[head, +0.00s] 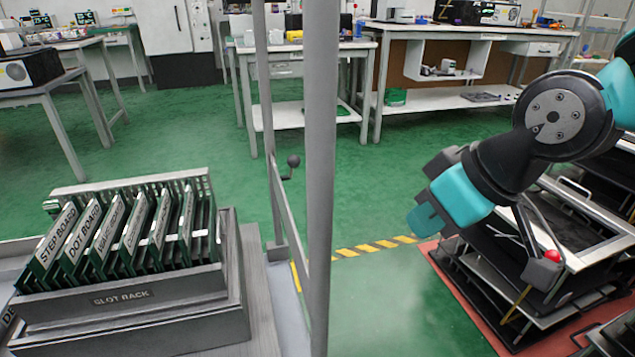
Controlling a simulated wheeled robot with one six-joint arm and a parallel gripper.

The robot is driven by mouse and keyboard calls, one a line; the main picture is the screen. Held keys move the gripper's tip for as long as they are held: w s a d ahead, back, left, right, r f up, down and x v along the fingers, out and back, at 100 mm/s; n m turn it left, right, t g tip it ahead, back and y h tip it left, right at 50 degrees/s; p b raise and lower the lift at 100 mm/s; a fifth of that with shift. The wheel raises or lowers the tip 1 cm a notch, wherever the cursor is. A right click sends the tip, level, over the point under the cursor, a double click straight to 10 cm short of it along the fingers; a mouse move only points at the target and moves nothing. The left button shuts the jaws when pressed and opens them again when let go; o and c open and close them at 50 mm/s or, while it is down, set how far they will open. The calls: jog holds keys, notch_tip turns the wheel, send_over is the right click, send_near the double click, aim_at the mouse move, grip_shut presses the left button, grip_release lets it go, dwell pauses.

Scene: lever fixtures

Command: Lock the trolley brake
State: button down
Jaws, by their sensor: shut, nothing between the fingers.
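No part is labelled as the trolley brake. A lever with a dark ball knob (292,161) stands out from the low rail of a grey post frame (320,180) in the middle of the head view. At the right, a small red knob (552,256) sits on a grey block, with thin rods running up from it; I cannot tell what it belongs to. My teal and black arm reaches in from the upper right, its lowest visible teal end well right of the dark knob and apart from it. I cannot make out my gripper's fingers.
A slot rack (120,297) with several labelled boards stands at the lower left. Black trays in a metal frame (580,235) stand on a red mat (447,285) at the right. Green floor with a yellow-black stripe (375,247) lies between. Workbenches (470,30) line the back.

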jog(key=w+a+f+n+t+b, duration=0.2)
jog(key=w+f+t+b, duration=0.3)
jog(key=w+f+b, duration=0.5)
jog(key=n+t+y+b, duration=0.5)
jog(key=n+t+b, duration=0.5)
jog(key=n+b, duration=0.3)
send_near(298, 163)
jog(key=shift+n+y, duration=0.3)
jog(key=shift+n, duration=0.4)
jog(key=p+x, duration=0.6)
jog(key=p, duration=1.4)
jog(key=shift+w+r, duration=0.1)
jog(key=shift+w, duration=0.2)
jog(key=shift+w+a+p, duration=0.55)
jog(key=shift+w+p, duration=0.15)
jog(key=shift+w, duration=0.15)
jog(key=shift+r, duration=0.15)
